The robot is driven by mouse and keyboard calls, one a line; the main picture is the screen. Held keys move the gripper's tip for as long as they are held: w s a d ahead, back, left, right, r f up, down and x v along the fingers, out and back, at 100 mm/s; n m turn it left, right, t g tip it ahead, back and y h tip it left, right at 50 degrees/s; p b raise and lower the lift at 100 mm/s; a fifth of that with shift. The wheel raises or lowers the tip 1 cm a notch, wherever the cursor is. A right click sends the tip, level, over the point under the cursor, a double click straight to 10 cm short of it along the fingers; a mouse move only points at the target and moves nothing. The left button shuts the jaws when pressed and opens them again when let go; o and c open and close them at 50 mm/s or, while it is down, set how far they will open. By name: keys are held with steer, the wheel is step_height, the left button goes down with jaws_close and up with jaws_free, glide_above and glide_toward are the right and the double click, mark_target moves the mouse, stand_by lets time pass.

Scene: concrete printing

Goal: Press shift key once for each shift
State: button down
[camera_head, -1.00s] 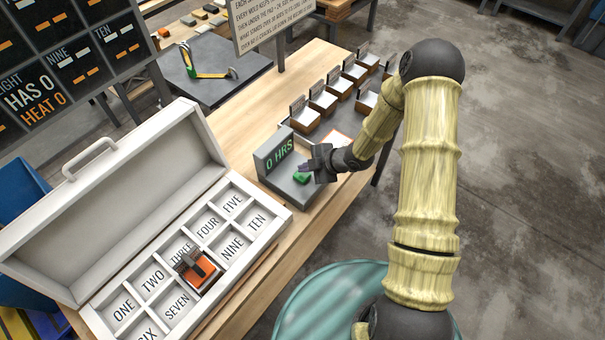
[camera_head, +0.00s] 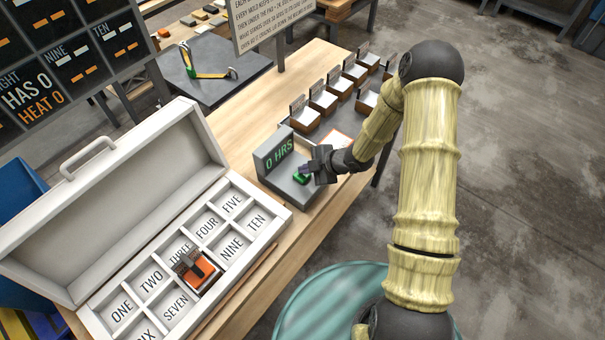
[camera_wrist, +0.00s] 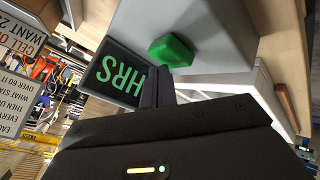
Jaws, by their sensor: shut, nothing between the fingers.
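The shift key is a green button (camera_head: 301,178) on the flat base of a grey console (camera_head: 284,170). The console's display (camera_head: 279,153) reads "0 HRS" in green. My gripper (camera_head: 307,169) is shut and empty, right by the green button. It is above or beside the button; I cannot tell whether it touches. The display (camera_wrist: 119,74) appears turned there, with "HRS" readable.
A white open case (camera_head: 120,215) with labelled compartments stands at left, an orange block (camera_head: 197,272) in it. Several small boxes (camera_head: 323,102) line the table behind the console. A dark board (camera_head: 70,60) is upper left. A sign (camera_head: 275,22) stands at the back.

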mark_target(306, 176)
steer(key=shift+f+b, duration=0.45)
steer(key=shift+f, duration=0.1)
stand_by(0.4)
steer(key=shift+r, duration=0.15)
steer(key=shift+r+p, duration=0.7)
steer(key=shift+r, duration=0.15)
steer(key=shift+r, duration=0.1)
steer(key=shift+r+p, duration=1.9)
steer(key=shift+r, duration=0.5)
